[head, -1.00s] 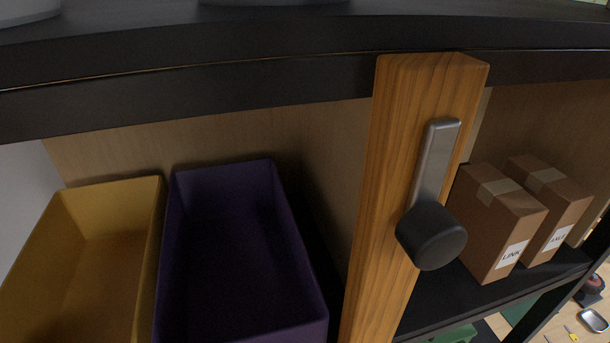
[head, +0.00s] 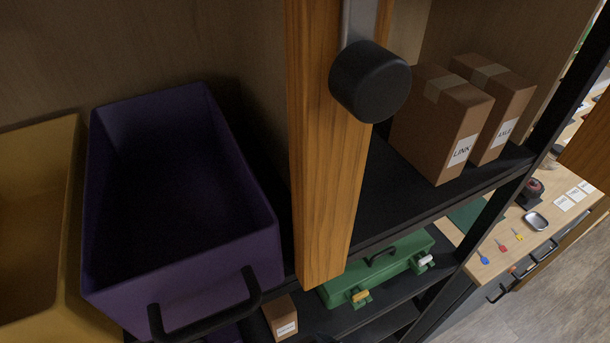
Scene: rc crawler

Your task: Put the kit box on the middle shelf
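No box marked as the kit box can be made out in the head view. Two brown cartons, labelled LINK (head: 440,125) and what looks like AXLE (head: 505,100), stand side by side on a dark shelf (head: 385,215). A green case (head: 375,268) with a dark handle and latches lies on the shelf below. A small brown carton (head: 281,318) with a white label is left of the case, partly hidden. I cannot tell for certain which shelf is the middle one. My gripper is not in view.
A wooden upright panel with a black knob (head: 370,82) stands before the shelves. A purple bin (head: 180,230) and a yellow bin (head: 35,220) are at left. A bench (head: 500,262) with small tools and a tray is at right, with floor beside it.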

